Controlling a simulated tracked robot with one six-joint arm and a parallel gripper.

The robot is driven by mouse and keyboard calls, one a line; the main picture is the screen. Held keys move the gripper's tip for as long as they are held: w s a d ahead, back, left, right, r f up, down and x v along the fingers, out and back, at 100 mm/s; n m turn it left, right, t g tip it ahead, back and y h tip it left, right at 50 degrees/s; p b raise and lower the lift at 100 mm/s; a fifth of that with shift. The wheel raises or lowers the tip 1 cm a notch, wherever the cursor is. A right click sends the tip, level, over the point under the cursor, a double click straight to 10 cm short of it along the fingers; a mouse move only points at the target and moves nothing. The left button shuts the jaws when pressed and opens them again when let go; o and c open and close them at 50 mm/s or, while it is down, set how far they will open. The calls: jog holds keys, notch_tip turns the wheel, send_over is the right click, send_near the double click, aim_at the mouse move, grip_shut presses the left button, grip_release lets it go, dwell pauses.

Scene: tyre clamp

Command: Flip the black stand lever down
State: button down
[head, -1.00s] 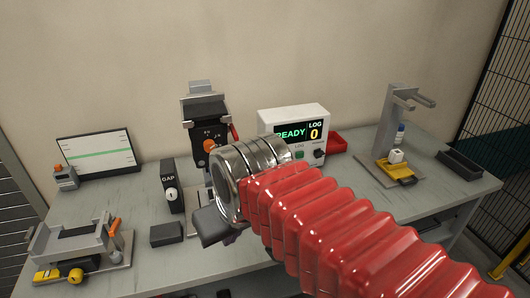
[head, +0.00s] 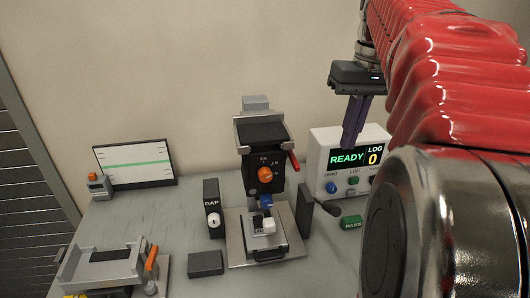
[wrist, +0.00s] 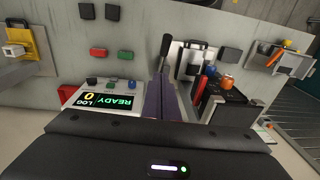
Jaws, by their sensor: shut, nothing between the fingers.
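The stand (head: 262,135) has a dark head, an orange knob (head: 265,174) and a small red lever (head: 294,160) on its right side. A black lever (head: 325,207) with a dark rounded handle sticks out low on the stand's right side. It also shows in the wrist view (wrist: 165,46), above the fingertips in the picture. My gripper (head: 350,142) is shut and empty, its dark purple fingers pointing down in front of the display box, above and right of the black lever. In the wrist view the fingers (wrist: 161,80) partly overlap the lever's line of sight; contact is unclear.
The display box (head: 338,137) reads READY and LOG 0, close behind my fingers. A green PASS block (head: 351,222) lies right of the lever. A grey fixture (head: 100,268) is at front left.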

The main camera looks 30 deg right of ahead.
jog(key=shift+w+a, duration=0.1)
send_over(324, 204)
jog(key=s+d, duration=0.1)
jog(key=d, duration=0.1)
jog(key=f, duration=1.2)
jog(key=shift+a, duration=0.2)
jog(key=shift+s+a+f, duration=0.3)
jog(key=shift+f, duration=0.35)
